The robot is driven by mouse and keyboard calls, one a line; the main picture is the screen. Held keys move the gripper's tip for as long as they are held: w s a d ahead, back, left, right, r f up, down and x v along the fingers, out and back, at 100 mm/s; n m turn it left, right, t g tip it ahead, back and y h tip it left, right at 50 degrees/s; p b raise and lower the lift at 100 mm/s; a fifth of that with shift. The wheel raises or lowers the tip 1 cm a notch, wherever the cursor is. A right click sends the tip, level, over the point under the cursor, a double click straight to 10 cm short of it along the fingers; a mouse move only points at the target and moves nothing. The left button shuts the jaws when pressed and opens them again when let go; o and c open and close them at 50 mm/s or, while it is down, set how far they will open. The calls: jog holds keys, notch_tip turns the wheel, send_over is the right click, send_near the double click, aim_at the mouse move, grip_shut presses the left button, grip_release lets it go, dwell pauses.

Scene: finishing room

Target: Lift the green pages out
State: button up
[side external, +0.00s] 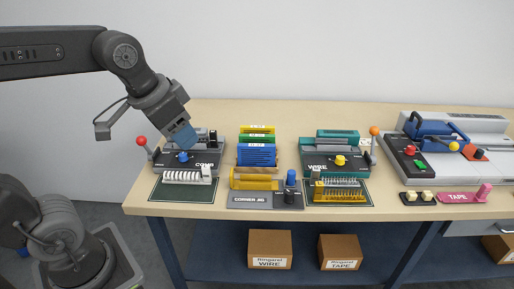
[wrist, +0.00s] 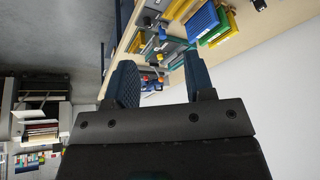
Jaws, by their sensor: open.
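The green pages (side external: 257,139) show as a thin green strip in a row of coloured page stacks at the middle of the bench. Yellow pages (side external: 257,128) stand behind them and blue pages (side external: 256,155) in front, hiding most of the green. In the wrist view the blue pages (wrist: 202,20) and some yellow and green edges show at the top, seen from afar. My gripper (side external: 185,136) is open and empty, left of the stacks and above the comb machine, tilted. Its two blue fingers stand apart in the wrist view (wrist: 162,82).
The COMB machine (side external: 205,162) with a red-knobbed lever stands left of the stacks. The WIRE machine (side external: 336,158) stands to the right. The grey CORNER JIG (side external: 250,200) lies in front. A larger blue-and-grey machine (side external: 450,135) is at far right. The bench's back strip is clear.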

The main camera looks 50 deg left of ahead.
jog(key=w+a+r+m+g, duration=0.1)
jog(key=w+a+r+m, duration=0.15)
jog(key=w, duration=0.85)
jog(key=m+g, duration=0.4)
jog(key=m, duration=0.1)
send_over(257, 135)
notch_tip(257, 135, down, 14)
jog(key=f, duration=0.7)
jog(key=shift+s+d, duration=0.2)
jog(key=shift+w+a+f, duration=0.1)
jog(key=shift+a+f, duration=0.05)
jog(key=shift+f, duration=2.95)
jog(key=shift+r, duration=0.1)
grip_shut()
